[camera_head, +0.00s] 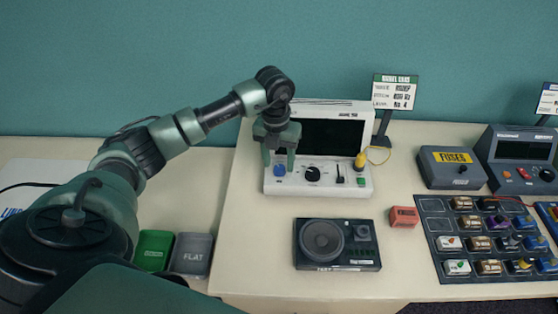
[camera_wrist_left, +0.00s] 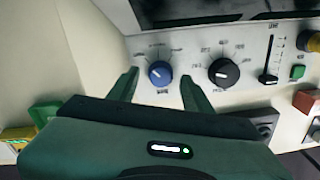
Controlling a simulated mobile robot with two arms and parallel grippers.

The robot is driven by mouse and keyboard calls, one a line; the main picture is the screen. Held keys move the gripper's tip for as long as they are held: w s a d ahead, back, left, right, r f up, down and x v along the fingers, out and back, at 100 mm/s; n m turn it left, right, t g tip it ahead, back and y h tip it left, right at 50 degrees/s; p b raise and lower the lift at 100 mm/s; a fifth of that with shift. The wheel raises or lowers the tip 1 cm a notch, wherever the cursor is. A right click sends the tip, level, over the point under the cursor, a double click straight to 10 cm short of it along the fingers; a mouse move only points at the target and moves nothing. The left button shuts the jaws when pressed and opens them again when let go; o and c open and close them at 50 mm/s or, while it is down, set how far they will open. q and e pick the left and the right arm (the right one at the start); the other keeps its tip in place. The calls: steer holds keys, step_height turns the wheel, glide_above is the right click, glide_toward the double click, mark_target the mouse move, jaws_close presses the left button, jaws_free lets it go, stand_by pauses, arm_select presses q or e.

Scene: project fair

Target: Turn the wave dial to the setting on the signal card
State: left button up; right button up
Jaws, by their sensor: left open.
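The signal generator (camera_head: 356,137) is a white console with a dark screen, standing at the back of the table. Its blue dial (camera_head: 279,170) is at the left of the front panel, with a black dial (camera_head: 313,174) to its right. My left gripper (camera_head: 280,160) is open at the blue dial. In the left wrist view its fingers (camera_wrist_left: 158,88) stand on either side of the blue dial (camera_wrist_left: 160,73), apart from it. The black dial (camera_wrist_left: 224,72) is right of the right finger. The signal card (camera_head: 394,92) stands behind right; its small text is unreadable. My right gripper is not in view.
A slider (camera_head: 340,174), a yellow plug (camera_head: 360,161) and a green button (camera_head: 361,182) are on the panel's right. A black speaker unit (camera_head: 337,245) lies in front, with a red block (camera_head: 404,217) beside it. A fuse box (camera_head: 452,168) and a component tray (camera_head: 430,232) are right.

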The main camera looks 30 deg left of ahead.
arm_select(q)
steer(key=shift+f, duration=0.65)
jaws_close()
